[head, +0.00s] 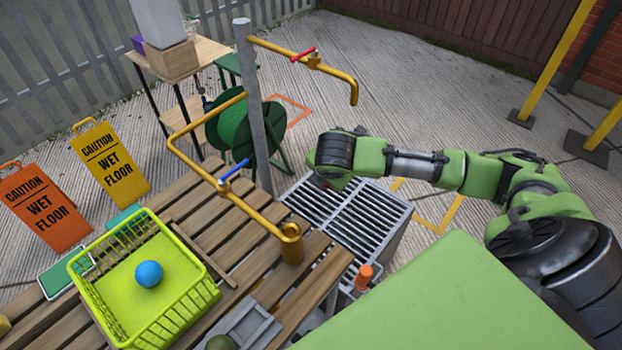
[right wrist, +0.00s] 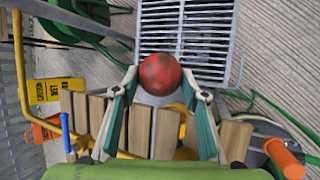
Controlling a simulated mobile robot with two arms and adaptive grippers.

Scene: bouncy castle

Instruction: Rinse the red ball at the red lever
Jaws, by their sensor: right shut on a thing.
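The red ball (right wrist: 160,74) is between the fingertips of my right gripper (right wrist: 160,84) in the right wrist view, and the gripper is shut on it. The red lever (head: 303,54) sits on the upper yellow pipe, whose spout (head: 354,94) points down, farther back and higher in the picture than my right wrist. My left gripper is not in view.
A blue lever (head: 234,171) sits on a lower yellow pipe, with its outlet (head: 291,236) above the slatted wooden table (head: 205,207). A lime basket (head: 199,303) holds a blue ball (head: 149,274). A grey post (head: 257,115) and green hose reel (head: 233,128) stand behind.

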